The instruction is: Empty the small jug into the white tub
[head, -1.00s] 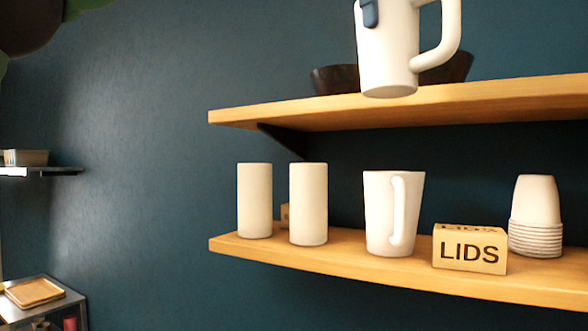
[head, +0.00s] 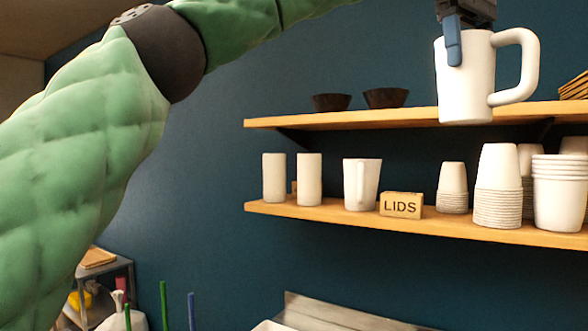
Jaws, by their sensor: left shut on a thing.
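The small white jug (head: 466,85) hangs upright in the upper right of the head view, its handle to the right. My left gripper (head: 455,42) is shut on the jug's rim, one blue finger showing outside its wall. The jug is held in the air and covers part of the upper shelf behind it. Its inside is hidden from this low angle. I cannot pick out the white tub for certain; only a white edge (head: 270,326) shows at the bottom of the view. My right gripper is not in view.
An upper wooden shelf (head: 330,119) holds dark bowls (head: 386,97). The lower shelf (head: 320,212) holds white cylinders, another white jug (head: 361,185), a LIDS block (head: 401,205) and stacked cups (head: 497,187). A metal ledge (head: 340,313) shows below.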

